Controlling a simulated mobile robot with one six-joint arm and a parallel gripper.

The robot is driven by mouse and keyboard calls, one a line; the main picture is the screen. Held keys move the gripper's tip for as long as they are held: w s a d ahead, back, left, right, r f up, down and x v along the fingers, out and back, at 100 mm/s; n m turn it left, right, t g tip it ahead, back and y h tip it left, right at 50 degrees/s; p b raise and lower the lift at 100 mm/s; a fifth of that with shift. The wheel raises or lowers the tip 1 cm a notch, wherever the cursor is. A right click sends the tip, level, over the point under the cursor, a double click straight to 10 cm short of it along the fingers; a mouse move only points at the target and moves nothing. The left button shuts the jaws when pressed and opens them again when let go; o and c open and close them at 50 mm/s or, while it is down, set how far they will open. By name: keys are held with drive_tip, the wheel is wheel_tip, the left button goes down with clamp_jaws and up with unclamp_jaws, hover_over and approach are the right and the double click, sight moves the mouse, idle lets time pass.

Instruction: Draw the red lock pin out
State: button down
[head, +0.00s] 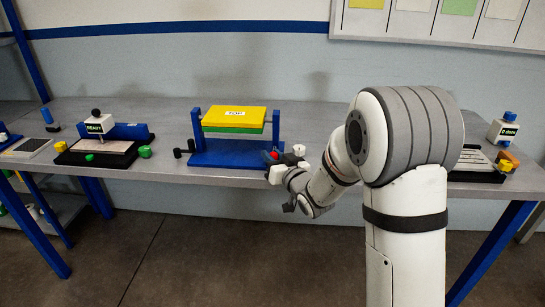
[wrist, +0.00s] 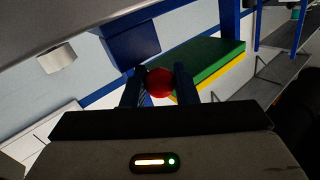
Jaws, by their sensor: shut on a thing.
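The red lock pin shows as a round red head (wrist: 160,83) in the wrist view and as a small red spot (head: 274,155) at the right end of the blue stand in the head view. My gripper (wrist: 158,84) is shut on this red head, with one dark blue finger on each side. The pin's shaft is hidden. The blue stand (head: 228,154) has two uprights that carry a level plate, yellow (head: 233,116) on top with a "TOP" label and green below. The plate also shows in the wrist view (wrist: 212,68).
A white knob (head: 299,150) is close to my gripper. Black knobs (head: 184,148) are at the stand's left. A black-based fixture (head: 70,157) with a "READY" block stands further left, and another tray (head: 478,177) stands at the right. The bench between stand and left fixture is mostly clear.

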drive_tip(key=shift+s+f+b, duration=0.2)
drive_tip(key=shift+s+b, duration=0.3)
drive_tip(key=shift+b, duration=0.2)
drive_tip(key=shift+s+r+b, duration=0.15)
drive_tip(key=shift+s+b, duration=0.2)
drive_tip(key=shift+s, duration=0.15)
drive_tip(key=c, duration=1.5)
unclamp_jaws()
drive_tip(key=v, duration=0.7)
drive_tip(key=shift+s+d, duration=0.2)
drive_tip(key=shift+s, duration=0.1)
